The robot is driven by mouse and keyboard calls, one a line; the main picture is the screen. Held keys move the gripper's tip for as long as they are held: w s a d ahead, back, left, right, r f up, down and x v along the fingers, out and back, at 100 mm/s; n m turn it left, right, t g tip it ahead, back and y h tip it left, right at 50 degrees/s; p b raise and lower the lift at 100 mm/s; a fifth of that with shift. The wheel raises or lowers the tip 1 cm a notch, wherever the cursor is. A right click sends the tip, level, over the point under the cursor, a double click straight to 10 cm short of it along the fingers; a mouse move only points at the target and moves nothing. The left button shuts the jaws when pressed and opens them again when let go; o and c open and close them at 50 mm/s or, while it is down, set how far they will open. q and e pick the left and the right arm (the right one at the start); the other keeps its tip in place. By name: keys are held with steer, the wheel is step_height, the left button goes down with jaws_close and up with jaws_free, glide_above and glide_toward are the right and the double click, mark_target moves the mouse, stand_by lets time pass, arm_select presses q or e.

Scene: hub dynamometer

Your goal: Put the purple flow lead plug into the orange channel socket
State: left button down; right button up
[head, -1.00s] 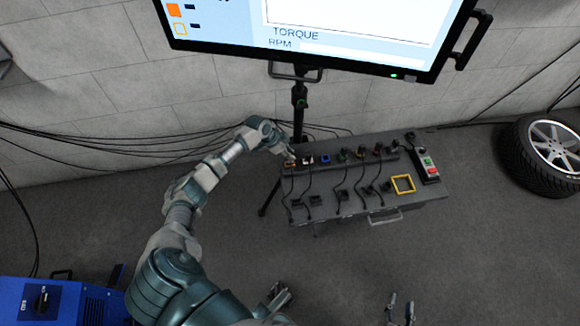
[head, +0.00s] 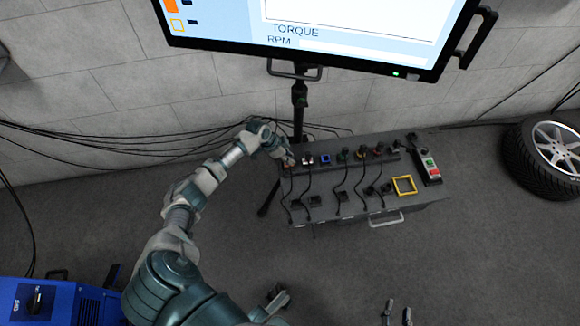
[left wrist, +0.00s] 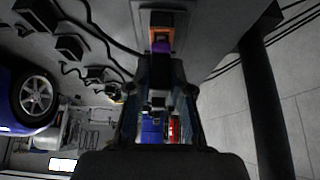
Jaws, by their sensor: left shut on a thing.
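My left gripper (head: 288,162) is at the far left end of the row of sockets on the grey bench. In the left wrist view it (left wrist: 158,85) is shut on the purple flow lead plug (left wrist: 161,47), whose purple part shows just ahead of the fingertips. The orange channel socket (left wrist: 160,34) is directly in front of the plug and in line with it. They look touching, but I cannot tell how deep the plug sits. In the head view the gripper mostly hides both. My right gripper (head: 398,314) is low in the head view, empty, its two fingers apart.
A blue socket (head: 325,159) and several sockets with plugs and black leads stand along the bench to the right. A yellow square frame (head: 404,185) and a control box (head: 429,167) are further right. A monitor (head: 320,40) hangs above; a tyre (head: 548,155) stands at the right.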

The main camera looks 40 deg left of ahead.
arm_select(q)
steer(key=c, duration=1)
jaws_free()
steer(key=v, duration=1.2)
